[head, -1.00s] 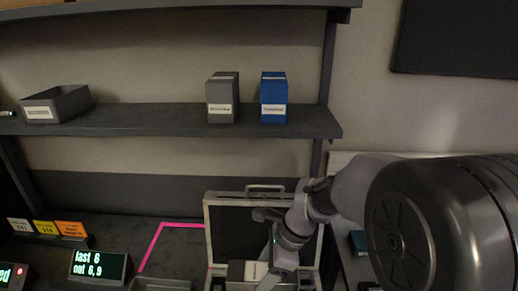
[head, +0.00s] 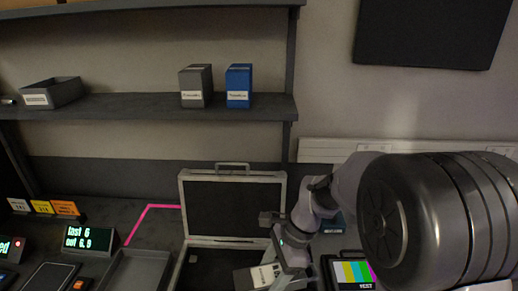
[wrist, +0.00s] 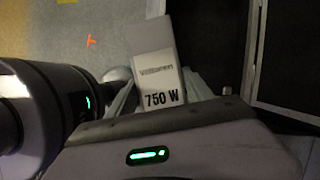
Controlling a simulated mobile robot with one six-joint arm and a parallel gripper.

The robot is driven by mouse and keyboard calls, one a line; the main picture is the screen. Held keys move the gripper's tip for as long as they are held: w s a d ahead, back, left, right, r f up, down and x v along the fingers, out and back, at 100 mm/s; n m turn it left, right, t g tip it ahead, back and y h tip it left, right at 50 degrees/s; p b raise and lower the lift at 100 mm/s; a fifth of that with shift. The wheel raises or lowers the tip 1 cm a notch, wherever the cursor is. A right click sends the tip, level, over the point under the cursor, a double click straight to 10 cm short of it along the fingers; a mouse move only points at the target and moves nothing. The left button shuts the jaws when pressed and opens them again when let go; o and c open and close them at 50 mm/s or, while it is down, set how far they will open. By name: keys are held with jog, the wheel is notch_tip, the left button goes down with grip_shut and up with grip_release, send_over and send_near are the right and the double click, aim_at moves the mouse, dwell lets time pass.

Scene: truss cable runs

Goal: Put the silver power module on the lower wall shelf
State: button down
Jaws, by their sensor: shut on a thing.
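My gripper (head: 285,268) is shut on the silver power module (head: 255,278), low in the head view at the front right of the open case. In the wrist view the module (wrist: 153,58) stands out between the fingers, with a pale label reading "750 W". Its far end is clear, and its near end is hidden by the gripper. The lower wall shelf (head: 120,105) is higher up at the left of the head view, well above my gripper.
On that shelf are a grey bin (head: 52,93), a grey box (head: 196,86) and a blue box (head: 239,86), with free board between bin and grey box. An open case (head: 232,205), a tray (head: 135,272) and a colour-bar screen (head: 352,272) are below.

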aim_at(294, 285)
jog(key=d+f+n+g, duration=0.1)
jog(key=d+n, duration=0.1)
jog(key=n, duration=0.1)
jog(key=d+f+n+g+h, duration=0.1)
jog(key=d+n, duration=0.1)
jog(key=d+f+n, duration=0.1)
jog(key=n, duration=0.2)
jog(key=shift+s+d+f+n+g+h, duration=0.2)
jog(key=shift+d+f+n+g+h, duration=0.1)
jog(key=shift+d+f+g, duration=0.1)
jog(key=d+f+n+h, duration=0.2)
jog(key=d+n+h, duration=0.1)
jog(key=d+n, duration=0.35)
notch_tip(294, 285, down, 10)
jog(key=b, duration=1)
jog(key=shift+s+a+f+g, duration=0.15)
jog(key=shift+s+a+g, duration=0.15)
jog(key=shift+a, duration=0.15)
jog(key=shift+a+n, duration=0.1)
jog(key=shift+n, duration=0.15)
